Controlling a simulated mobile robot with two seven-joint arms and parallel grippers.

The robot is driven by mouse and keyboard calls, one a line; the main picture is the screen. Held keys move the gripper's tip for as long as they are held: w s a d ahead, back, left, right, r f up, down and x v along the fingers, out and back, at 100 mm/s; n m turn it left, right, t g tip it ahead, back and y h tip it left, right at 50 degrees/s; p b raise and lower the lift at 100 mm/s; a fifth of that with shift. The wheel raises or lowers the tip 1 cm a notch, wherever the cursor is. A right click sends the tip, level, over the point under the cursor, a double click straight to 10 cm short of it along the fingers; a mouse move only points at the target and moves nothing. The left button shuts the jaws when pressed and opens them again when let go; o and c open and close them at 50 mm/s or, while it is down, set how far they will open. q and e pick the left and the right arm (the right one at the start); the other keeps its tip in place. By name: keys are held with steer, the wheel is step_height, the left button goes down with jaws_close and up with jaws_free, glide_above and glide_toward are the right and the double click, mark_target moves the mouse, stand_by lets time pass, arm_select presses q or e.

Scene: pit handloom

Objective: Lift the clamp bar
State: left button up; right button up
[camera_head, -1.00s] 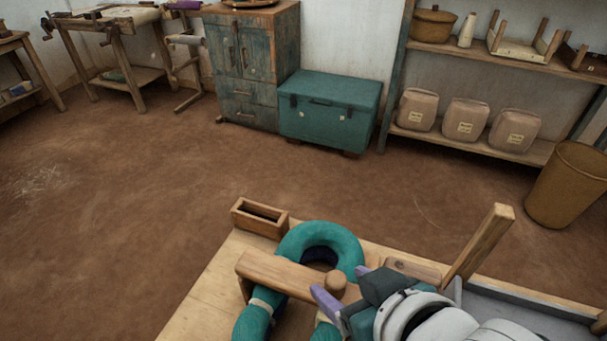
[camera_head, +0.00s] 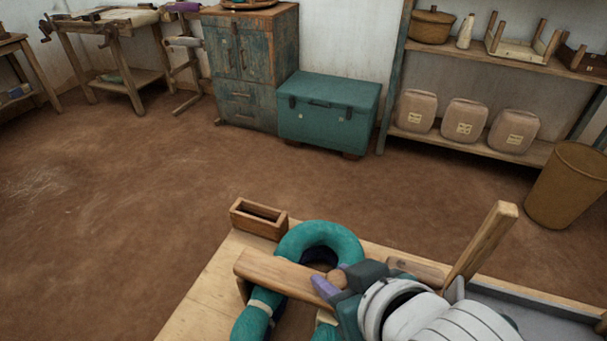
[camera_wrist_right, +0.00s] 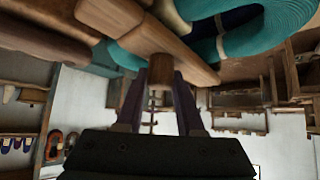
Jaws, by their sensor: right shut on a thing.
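The clamp bar (camera_head: 272,271) is a wooden bar lying across a teal yarn hank (camera_head: 320,237) on the wooden table (camera_head: 205,292). A round wooden knob (camera_head: 337,277) stands at its right end. My right gripper (camera_head: 332,282) comes in from the right with its purple fingers at that knob. In the right wrist view the fingers are on either side of the knob (camera_wrist_right: 161,70), shut on it, and the bar (camera_wrist_right: 150,35) runs just beyond. The bar appears to rest on the hank. My left gripper is out of view.
A small open wooden box (camera_head: 259,218) sits at the table's back left corner. A wooden post (camera_head: 482,243) leans upward at the right, beside a grey tray (camera_head: 535,318). The floor beyond is clear up to a teal chest (camera_head: 328,115), shelves and a brown bin (camera_head: 566,187).

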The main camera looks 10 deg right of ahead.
jaws_close()
stand_by(0.8)
